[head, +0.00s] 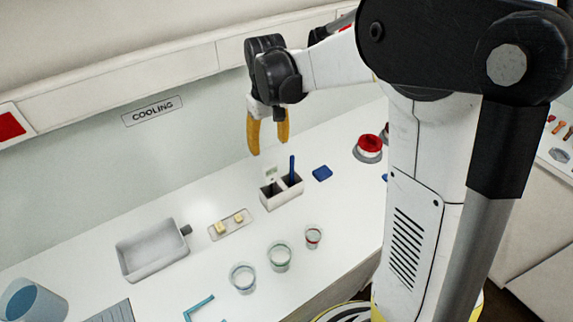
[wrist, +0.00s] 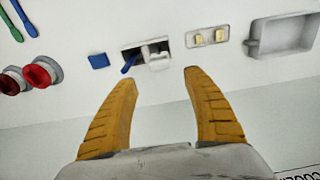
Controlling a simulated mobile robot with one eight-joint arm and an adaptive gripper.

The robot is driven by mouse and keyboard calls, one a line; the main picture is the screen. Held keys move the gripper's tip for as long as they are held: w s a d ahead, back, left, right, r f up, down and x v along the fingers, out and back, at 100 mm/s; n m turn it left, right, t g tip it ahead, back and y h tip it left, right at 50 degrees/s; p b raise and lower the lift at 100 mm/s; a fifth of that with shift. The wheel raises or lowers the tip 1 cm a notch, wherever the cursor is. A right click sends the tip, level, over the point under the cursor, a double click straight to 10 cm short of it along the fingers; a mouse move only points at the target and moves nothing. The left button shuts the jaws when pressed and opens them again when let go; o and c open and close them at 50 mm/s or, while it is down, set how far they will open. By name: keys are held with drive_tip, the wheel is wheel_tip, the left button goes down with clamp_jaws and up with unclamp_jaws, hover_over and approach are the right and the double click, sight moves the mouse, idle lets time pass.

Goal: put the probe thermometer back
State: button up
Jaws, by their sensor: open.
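A white two-compartment holder (head: 285,198) stands on the counter, and it also shows in the wrist view (wrist: 147,64). A small white piece with a greenish face, which looks like the probe thermometer (head: 270,173), stands upright in the left compartment in the head view. Its lower part is hidden by the holder. In the wrist view it is the white shape (wrist: 160,60) in the right compartment. A blue stick (head: 292,168) stands in the other compartment. My gripper (head: 268,150) is open and empty, yellow fingers pointing down, above and behind the holder. It touches nothing.
A blue block (head: 322,173) and red button (head: 369,146) are right of the holder. A small tray (head: 238,231) with two yellowish pieces and a grey basin (head: 152,252) are left. Glass cups (head: 280,257) stand in front. The wall (head: 190,150) is close behind.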

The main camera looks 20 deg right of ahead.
drive_tip(key=s+r+m+t, duration=0.1)
drive_tip(key=s+r+t, duration=0.2)
drive_tip(key=s, duration=0.7)
drive_tip(key=s+r+m+t, duration=0.1)
drive_tip(key=s+r+t, duration=0.2)
drive_tip(key=s, duration=0.7)
drive_tip(key=shift+r+t, duration=0.3)
drive_tip(key=shift+r, duration=0.4)
